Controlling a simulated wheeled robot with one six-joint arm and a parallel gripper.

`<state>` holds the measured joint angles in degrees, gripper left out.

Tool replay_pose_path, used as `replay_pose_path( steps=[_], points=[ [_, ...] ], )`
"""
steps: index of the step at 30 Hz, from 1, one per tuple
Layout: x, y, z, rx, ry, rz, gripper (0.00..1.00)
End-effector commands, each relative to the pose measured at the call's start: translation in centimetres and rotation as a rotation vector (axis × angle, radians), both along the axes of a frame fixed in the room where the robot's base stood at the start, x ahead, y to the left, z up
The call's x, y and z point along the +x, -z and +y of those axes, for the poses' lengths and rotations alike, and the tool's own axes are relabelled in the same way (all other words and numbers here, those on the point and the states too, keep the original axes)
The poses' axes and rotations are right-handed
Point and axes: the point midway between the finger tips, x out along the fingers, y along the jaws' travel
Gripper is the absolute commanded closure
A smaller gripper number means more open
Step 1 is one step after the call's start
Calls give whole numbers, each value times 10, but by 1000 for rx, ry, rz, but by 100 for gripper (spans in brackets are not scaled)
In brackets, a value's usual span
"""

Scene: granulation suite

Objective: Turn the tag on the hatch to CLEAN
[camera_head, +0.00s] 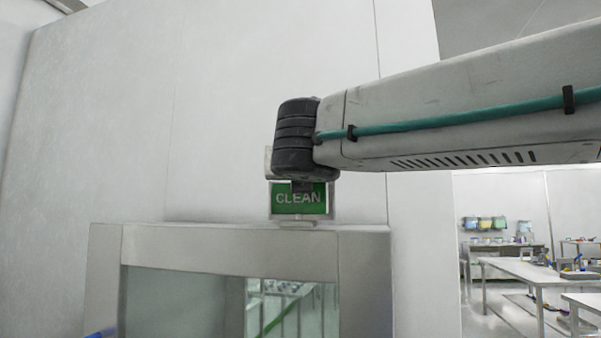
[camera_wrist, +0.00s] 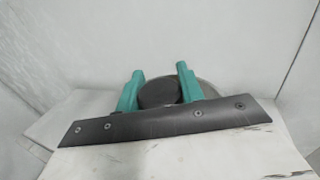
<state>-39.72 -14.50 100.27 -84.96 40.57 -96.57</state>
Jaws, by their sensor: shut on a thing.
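The tag (camera_head: 299,203) stands on top of the hatch frame (camera_head: 250,238) in the head view. Its green face reads CLEAN and faces the camera, within a pale metal holder. My wrist hangs just above it, and a small dark part overlaps the tag's top edge. In the wrist view my gripper (camera_wrist: 160,78) has its teal fingers on either side of a dark round knob (camera_wrist: 160,93), shut on it. A grey disc shows behind the knob. The tag's lettering is not visible in the wrist view, and the fingers are mostly hidden in the head view.
The hatch has a glass window (camera_head: 290,305) below the frame. A plain white wall (camera_head: 210,110) stands close behind the tag. To the right, an opening shows a room with white tables (camera_head: 530,270) and several coloured bins on the far wall.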

Motion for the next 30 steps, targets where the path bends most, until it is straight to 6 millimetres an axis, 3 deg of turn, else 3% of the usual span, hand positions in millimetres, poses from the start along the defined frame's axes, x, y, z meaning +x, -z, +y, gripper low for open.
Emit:
replay_pose_path(
  steps=[7,18,19,21,30],
  points=[
    [0,1,2,0,-134,1,85],
    [0,1,3,0,-151,0,85],
    [0,1,3,0,-151,0,54],
    [0,1,3,0,-151,0,41],
    [-3,0,3,0,-150,-1,41]
  ],
)
